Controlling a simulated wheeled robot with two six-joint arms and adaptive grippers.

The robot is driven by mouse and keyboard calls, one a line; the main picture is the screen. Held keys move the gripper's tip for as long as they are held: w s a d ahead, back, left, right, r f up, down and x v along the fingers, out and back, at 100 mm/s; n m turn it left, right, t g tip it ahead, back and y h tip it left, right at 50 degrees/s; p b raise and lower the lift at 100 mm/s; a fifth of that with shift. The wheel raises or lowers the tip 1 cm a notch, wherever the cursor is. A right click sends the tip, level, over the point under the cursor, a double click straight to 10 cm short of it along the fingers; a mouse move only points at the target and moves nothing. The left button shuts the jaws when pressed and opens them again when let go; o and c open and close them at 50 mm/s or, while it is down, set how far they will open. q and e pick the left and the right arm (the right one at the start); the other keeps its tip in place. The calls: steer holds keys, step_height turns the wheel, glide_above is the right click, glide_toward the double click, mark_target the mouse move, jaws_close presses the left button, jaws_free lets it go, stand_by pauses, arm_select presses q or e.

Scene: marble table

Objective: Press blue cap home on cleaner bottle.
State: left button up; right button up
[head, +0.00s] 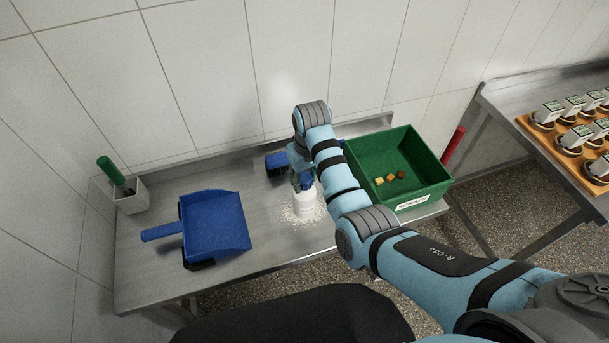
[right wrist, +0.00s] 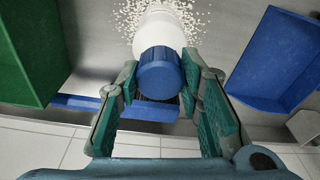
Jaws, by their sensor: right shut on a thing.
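The cleaner bottle (head: 305,205) is white and stands upright on the metal table in a patch of white granules. It also shows in the right wrist view (right wrist: 162,33). The blue cap (right wrist: 159,76) is at the bottle's top, between the fingers of my right gripper (right wrist: 160,70), which is shut on it. In the head view my right gripper (head: 300,180) comes down over the bottle top and partly hides the cap. I cannot tell whether the cap sits fully down or leaves a gap. My left gripper is not in view.
A green bin (head: 428,187) with several small blocks stands right of the bottle. A blue dustpan (head: 215,225) lies left; a blue brush (head: 276,164) lies behind. A green-handled tool (head: 111,171) stands in a white holder (head: 131,203).

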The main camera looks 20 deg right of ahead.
mark_target(306, 180)
steer(key=shift+f, duration=0.15)
steer(key=o, duration=1)
steer(key=shift+o, duration=0.2)
steer(key=r, duration=0.5)
steer(key=s+r, duration=0.1)
steer(key=r, duration=0.1)
steer(key=shift+d+r, duration=0.1)
steer(key=shift+r, duration=0.15)
steer(key=shift+f, duration=0.1)
